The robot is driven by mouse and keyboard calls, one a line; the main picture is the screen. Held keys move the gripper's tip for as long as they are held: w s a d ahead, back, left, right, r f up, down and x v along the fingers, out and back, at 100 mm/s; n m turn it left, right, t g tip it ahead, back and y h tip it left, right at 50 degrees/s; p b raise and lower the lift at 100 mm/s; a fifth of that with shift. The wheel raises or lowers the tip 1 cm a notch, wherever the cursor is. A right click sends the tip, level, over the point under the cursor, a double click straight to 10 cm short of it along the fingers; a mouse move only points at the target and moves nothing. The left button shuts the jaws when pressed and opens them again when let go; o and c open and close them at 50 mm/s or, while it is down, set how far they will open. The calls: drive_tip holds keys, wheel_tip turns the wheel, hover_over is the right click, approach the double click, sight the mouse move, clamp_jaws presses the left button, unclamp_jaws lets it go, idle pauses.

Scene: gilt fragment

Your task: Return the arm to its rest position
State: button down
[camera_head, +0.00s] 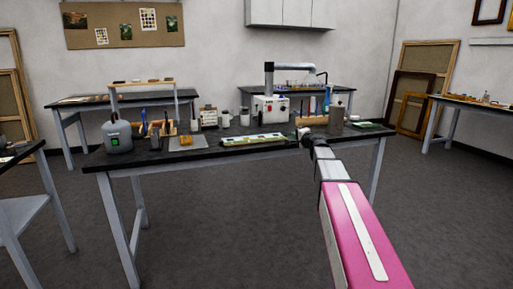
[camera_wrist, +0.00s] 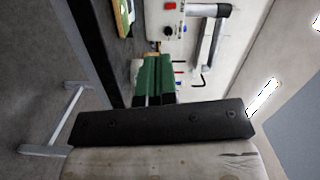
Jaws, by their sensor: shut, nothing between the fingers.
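My arm reaches forward from the lower right in the head view, with a pink link and a grey forearm ending over the right part of the work table (camera_head: 240,148). My gripper (camera_head: 302,131) is at the arm's far end, small and partly hidden by the wrist, near the table's front edge. In the wrist view my gripper (camera_wrist: 156,57) shows two green fingers side by side, shut and empty. The arm is stretched out, apart from my body.
A white machine (camera_head: 270,110) with a grey pipe stands behind the gripper; it also shows in the wrist view (camera_wrist: 178,22). A green-edged panel (camera_head: 253,140) lies left. Floor before the table is clear.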

drive_tip(key=s+a+f+n+g+h, duration=0.1)
drive_tip(key=s+a+f+n+g, duration=0.3)
drive_tip(key=s+f, duration=0.7)
drive_tip(key=s+a+f+n+g, duration=0.2)
drive_tip(key=s+f+n+g, duration=0.25)
drive_tip(key=s+f, duration=0.65)
drive_tip(key=s+d+f+n+g+h, duration=0.1)
drive_tip(key=s+d+f+g+h, duration=0.1)
drive_tip(key=s+f, duration=0.5)
drive_tip(key=s+d+f+n+g+h, duration=0.1)
drive_tip(key=s+d+f+g+h, duration=0.2)
drive_tip(key=s+f, duration=0.4)
drive_tip(key=s+g+h, duration=0.1)
drive_tip(key=s+g, duration=0.1)
drive_tip(key=s, duration=0.2)
drive_tip(key=shift+s+d+g+h, duration=0.15)
drive_tip(key=shift+s+g+h, duration=0.15)
drive_tip(key=shift+s+g, duration=0.1)
drive_tip(key=shift+f+n, duration=0.1)
drive_tip(key=shift+n, duration=0.15)
